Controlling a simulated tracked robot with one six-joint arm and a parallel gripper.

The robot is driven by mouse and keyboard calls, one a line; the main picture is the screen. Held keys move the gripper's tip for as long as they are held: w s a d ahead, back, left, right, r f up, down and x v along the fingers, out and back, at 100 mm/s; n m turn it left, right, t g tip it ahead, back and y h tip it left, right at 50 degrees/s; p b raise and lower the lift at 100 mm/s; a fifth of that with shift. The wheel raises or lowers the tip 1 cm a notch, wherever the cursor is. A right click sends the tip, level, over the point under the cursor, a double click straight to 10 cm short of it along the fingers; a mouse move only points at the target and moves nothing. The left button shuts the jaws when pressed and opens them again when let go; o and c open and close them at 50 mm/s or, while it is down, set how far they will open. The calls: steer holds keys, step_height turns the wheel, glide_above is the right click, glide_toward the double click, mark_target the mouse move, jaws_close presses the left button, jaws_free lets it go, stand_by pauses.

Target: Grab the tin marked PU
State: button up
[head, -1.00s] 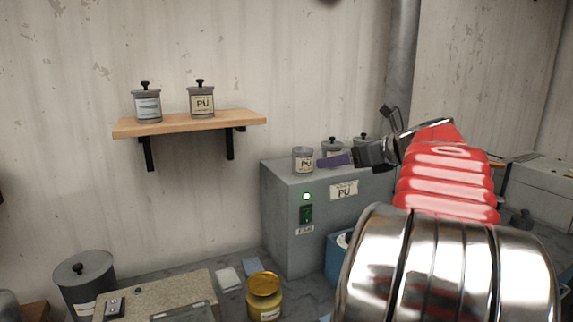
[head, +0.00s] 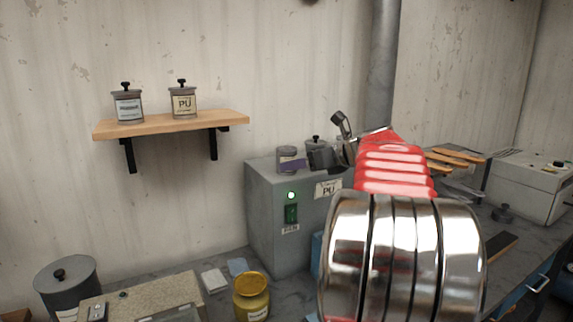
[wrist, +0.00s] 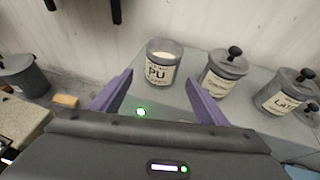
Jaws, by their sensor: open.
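A small grey tin marked PU (wrist: 163,54), without a lid and pale inside, stands upright on a grey cabinet (wrist: 150,125). In the head view this tin (head: 289,152) stands near the cabinet's left end, partly covered by a purple finger. My gripper (wrist: 158,78) is open, its two purple fingers pointing toward the tin, one to each side of it in the wrist view. I cannot tell whether they touch it. Another tin marked PU (head: 183,103), with a black-knobbed lid, stands on the wooden shelf (head: 150,126).
Right of the open tin stand a lidded tin (wrist: 229,67) and another marked LAT (wrist: 285,90), close to the right finger. A lidded tin (head: 127,106) is on the shelf's left. A yellow jar (head: 252,298) and a grey pot (head: 68,285) stand below.

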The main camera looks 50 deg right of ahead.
mark_target(291, 173)
steer(key=shift+w, duration=0.1)
steer(key=shift+x, duration=2.55)
steer(key=shift+d, duration=0.2)
steer(key=c, duration=1.5)
steer(key=shift+o, duration=0.2)
steer(key=shift+r, duration=0.3)
step_height(291, 173, up, 9)
steer(key=shift+r, duration=0.2)
